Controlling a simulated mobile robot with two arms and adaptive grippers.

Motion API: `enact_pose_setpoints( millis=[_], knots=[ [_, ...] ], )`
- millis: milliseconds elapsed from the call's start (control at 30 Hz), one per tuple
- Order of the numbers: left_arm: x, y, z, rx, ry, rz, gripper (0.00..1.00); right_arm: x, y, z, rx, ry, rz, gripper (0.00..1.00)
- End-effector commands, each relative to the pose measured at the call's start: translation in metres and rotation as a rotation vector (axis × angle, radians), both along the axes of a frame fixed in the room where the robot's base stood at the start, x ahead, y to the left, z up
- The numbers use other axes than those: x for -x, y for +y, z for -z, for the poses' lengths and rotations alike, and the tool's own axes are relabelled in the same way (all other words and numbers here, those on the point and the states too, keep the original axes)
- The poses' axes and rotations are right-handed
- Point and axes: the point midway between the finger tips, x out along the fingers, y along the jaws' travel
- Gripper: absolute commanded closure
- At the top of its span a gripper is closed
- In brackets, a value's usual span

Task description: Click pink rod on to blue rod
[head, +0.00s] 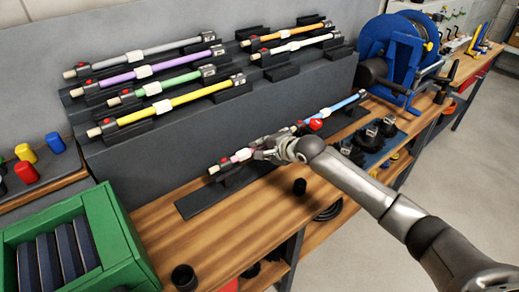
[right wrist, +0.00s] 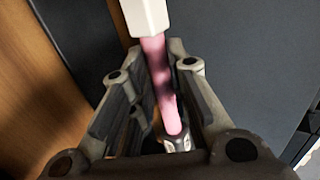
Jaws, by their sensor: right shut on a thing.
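The pink rod (head: 235,158) lies low over a dark stand at the front of the bench, its pale tip and red button at the left end. My right gripper (head: 268,153) is shut on it; in the right wrist view the pink shaft (right wrist: 164,85) runs between the fingers, with a white collar above and a metallic end below. The blue rod (head: 343,105) lies to the right, roughly in line with the pink one. My gripper and wrist hide the stretch where the two rods' facing ends are, so I cannot tell whether they touch. My left gripper is not in view.
Grey, purple, green, yellow, orange and white rods rest on a sloped dark rack (head: 200,150) behind. A blue reel (head: 398,55) stands right, round black brushes (head: 372,135) before it. A green crate (head: 110,225) sits left. Bare wood (head: 215,235) lies in front.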

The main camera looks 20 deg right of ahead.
Motion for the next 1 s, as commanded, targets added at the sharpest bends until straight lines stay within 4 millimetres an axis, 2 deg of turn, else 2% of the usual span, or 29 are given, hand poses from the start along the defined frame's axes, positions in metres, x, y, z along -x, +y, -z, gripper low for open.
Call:
enact_pose_setpoints(
  millis=[433, 1000],
  knots=[
    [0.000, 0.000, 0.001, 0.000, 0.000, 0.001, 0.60, -0.001, -0.001, -0.001, -0.001, -0.002, 0.000, 1.00],
    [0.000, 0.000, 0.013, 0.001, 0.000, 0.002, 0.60, -0.006, -0.014, 0.000, 0.001, -0.001, 0.000, 1.00]
  ],
)
